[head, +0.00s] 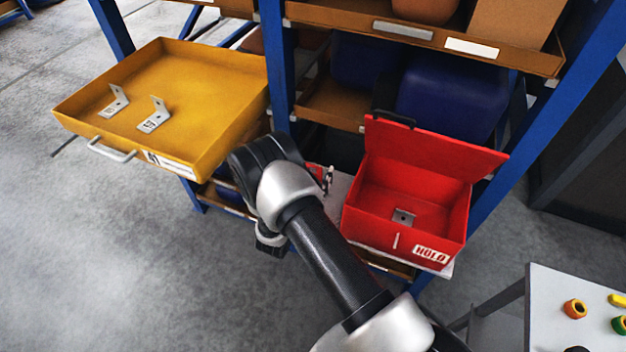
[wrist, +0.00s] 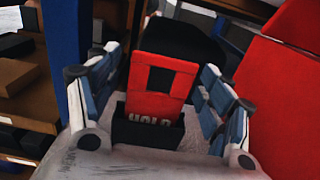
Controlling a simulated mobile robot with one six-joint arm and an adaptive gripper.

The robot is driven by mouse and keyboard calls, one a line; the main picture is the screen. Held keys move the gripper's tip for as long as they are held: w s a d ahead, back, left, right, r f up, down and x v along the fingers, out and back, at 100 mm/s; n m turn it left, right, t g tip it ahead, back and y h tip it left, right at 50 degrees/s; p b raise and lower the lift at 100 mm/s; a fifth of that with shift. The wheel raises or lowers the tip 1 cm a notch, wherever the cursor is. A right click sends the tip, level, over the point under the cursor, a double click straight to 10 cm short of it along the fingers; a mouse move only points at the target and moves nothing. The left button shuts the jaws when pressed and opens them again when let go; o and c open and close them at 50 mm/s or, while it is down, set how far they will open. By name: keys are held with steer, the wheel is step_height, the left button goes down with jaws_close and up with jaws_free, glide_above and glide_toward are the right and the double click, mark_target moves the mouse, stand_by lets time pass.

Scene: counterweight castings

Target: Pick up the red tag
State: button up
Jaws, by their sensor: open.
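The red tag (wrist: 182,82) stands upright in a black holder (wrist: 150,132) in the wrist view, with a dark square in its upper part and pale lettering low on it, partly hidden by the holder. My gripper (wrist: 160,68) is open, with one finger on each side of the tag and visible gaps between. In the head view only a small red patch, probably the tag (head: 315,171), shows beside my wrist. My wrist hides most of that spot.
An open red box (head: 400,240) with a metal bracket (head: 404,217) inside stands just right of my gripper. A yellow drawer (head: 215,75) with two brackets sticks out at left. Blue rack posts (head: 278,70) stand close by. A white table (head: 550,310) is at lower right.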

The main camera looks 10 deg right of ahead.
steer(key=shift+c, duration=0.3)
steer(key=c, duration=1)
step_height(320, 180, up, 20)
steer(key=p, duration=0.5)
